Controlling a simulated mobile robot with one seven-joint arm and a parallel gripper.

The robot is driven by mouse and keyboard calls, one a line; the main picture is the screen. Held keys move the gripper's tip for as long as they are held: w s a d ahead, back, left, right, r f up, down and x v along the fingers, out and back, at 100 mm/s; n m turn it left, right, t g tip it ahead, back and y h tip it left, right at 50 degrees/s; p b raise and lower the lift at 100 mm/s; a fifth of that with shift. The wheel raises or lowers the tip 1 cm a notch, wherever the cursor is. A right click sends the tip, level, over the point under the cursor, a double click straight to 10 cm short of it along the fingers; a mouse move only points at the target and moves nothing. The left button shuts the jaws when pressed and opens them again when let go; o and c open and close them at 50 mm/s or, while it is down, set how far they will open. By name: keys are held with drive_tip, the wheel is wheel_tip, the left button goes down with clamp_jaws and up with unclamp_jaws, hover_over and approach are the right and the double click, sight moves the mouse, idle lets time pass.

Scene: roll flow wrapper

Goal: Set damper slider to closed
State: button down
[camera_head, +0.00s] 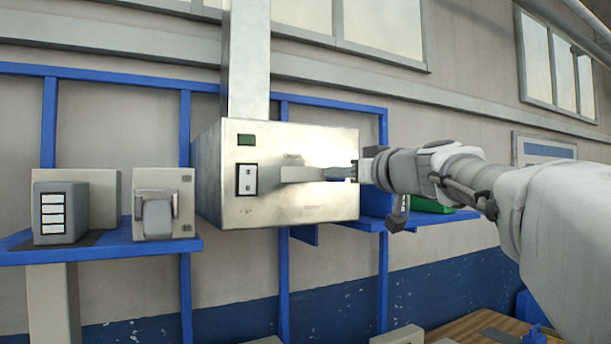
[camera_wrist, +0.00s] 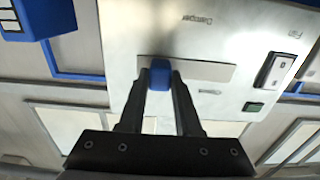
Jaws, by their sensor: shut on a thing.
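The damper slider has a blue knob (camera_wrist: 160,76), seen in the wrist view on a pale plate (camera_wrist: 210,72) under the label "Damper". The knob is near the plate's left end in that view. In the head view the plate (camera_head: 302,174) is on the front of a metal box (camera_head: 290,206), and my gripper (camera_head: 350,172) is at the plate's right end, hiding the knob. My gripper (camera_wrist: 159,82) is shut on the blue knob, one finger on each side of it. The wrist view shows the panel upside down.
A black-framed rocker switch (camera_head: 246,179) and a green indicator (camera_head: 246,140) are on the box's left side. A blue shelf (camera_head: 110,248) at left holds grey devices (camera_head: 62,213). A green object (camera_head: 430,205) lies on the shelf behind my arm.

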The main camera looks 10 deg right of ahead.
sight(291, 173)
drive_tip(key=s+a, duration=0.1)
drive_tip(key=a, duration=0.1)
drive_tip(key=s+a+b, duration=0.1)
drive_tip(key=a, duration=0.2)
drive_tip(key=s+a, duration=0.1)
drive_tip(key=a, duration=0.2)
drive_tip(key=shift+s+f+b, duration=0.1)
drive_tip(key=shift+b, duration=0.3)
drive_tip(key=c, duration=0.6)
unclamp_jaws()
drive_tip(key=shift+s+a, duration=0.15)
drive_tip(key=shift+s+d, duration=0.25)
drive_tip(key=b+v, duration=0.4)
drive_tip(key=v, duration=1.2)
drive_tip(key=shift+s+d, duration=0.15)
drive_tip(key=shift+s, duration=0.2)
